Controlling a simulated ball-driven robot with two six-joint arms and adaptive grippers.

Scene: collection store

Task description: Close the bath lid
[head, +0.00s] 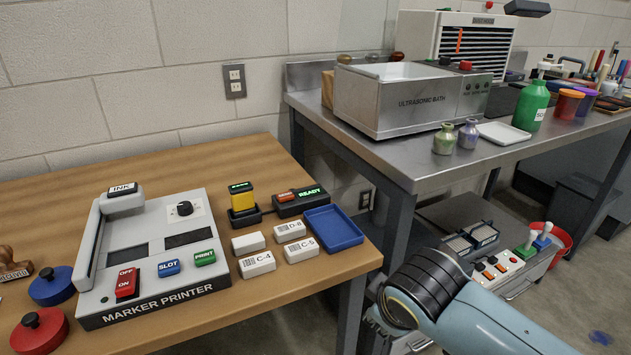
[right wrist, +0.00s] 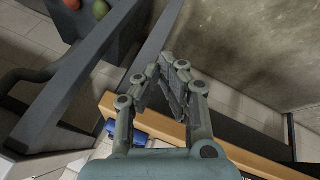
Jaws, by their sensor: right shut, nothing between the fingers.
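The ultrasonic bath (head: 385,112) is a grey metal box on the steel bench in the head view. Its top is pale, and a paler upright panel (head: 364,25) shows behind it; I cannot tell whether this panel is the raised lid or part of the wall. My right arm enters the head view at lower right, below and in front of the bench, well apart from the bath. In the right wrist view the right gripper (right wrist: 170,68) is shut and empty, beside a wooden edge. My left gripper is not in view.
The steel bench (head: 420,170) has a front edge above my right arm. The wooden table (head: 200,165) holds a marker printer (head: 155,250) and a blue tray (head: 333,228).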

